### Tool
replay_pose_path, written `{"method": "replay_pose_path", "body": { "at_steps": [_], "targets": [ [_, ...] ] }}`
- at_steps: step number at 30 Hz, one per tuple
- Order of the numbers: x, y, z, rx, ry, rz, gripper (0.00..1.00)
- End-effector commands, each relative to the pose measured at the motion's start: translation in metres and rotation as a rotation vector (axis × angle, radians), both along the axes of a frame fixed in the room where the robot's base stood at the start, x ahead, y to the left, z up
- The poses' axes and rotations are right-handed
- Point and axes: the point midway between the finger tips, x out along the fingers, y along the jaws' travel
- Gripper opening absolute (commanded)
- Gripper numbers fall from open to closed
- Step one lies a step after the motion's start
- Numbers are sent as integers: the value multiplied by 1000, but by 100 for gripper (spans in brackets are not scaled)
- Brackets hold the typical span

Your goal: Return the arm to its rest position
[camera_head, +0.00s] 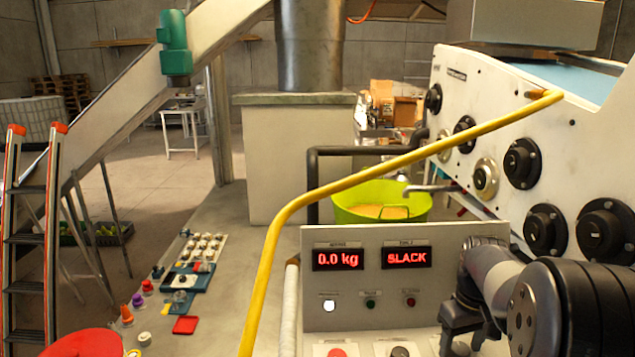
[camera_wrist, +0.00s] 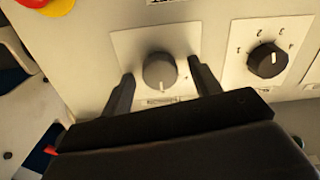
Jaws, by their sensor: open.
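My arm (camera_head: 495,285) reaches in from the lower right in the head view, bent over the control console (camera_head: 318,287). My gripper (camera_wrist: 161,70) is open in the wrist view, one dark finger on each side of a round grey knob (camera_wrist: 160,71) on a pale plate. Nothing is seen clamped between the fingers, and whether they touch the knob cannot be told. In the head view my gripper (camera_head: 458,318) is dark and small, low over the console's right part.
The console displays (camera_head: 338,259) read 0.0 kg and SLACK. A yellow rail (camera_head: 350,182) crosses in front. A white machine panel with several black knobs (camera_head: 522,163) stands close to my arm. Another dark knob (camera_wrist: 267,60) sits right of the gripper. A lime tub (camera_head: 381,206) stands behind.

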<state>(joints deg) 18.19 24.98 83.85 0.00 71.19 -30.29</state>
Motion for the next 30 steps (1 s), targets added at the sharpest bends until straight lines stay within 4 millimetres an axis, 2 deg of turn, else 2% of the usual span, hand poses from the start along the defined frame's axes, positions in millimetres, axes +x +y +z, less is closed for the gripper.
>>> {"method": "replay_pose_path", "body": {
  "at_steps": [18, 24, 30],
  "targets": [
    [0, 0, -1, 0, -1, -479, 59],
    [0, 0, 0, 0, 0, -576, 59],
    [0, 0, 9, 0, -1, -574, 59]
  ]
}}
